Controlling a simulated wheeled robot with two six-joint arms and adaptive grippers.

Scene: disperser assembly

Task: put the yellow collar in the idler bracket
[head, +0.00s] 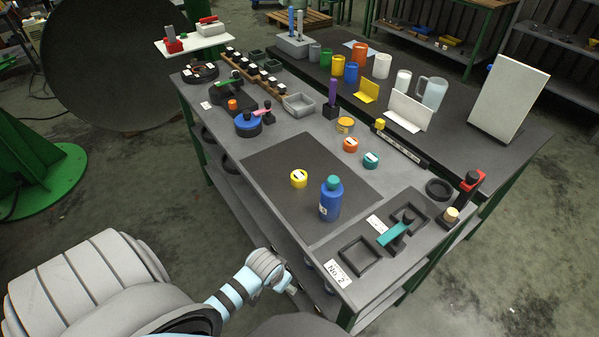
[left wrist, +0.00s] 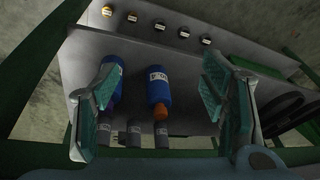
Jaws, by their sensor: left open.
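I cannot tell for sure which fixture is the idler bracket; a black and red upright piece (head: 467,186) stands at the table's right end. My left gripper (left wrist: 160,80) is open and empty in the left wrist view, facing a lower shelf. In the head view my left arm ends beside the near table edge, below the top, apart from the collar. My right gripper is not in view.
The blue bottle (head: 330,200) stands on the dark mat (head: 270,165). Orange (head: 351,145) and teal (head: 371,160) collars lie behind it. A teal-handled fixture (head: 395,231) and a square black tray (head: 360,256) are at right. Blue bottles (left wrist: 158,86) show on the shelf.

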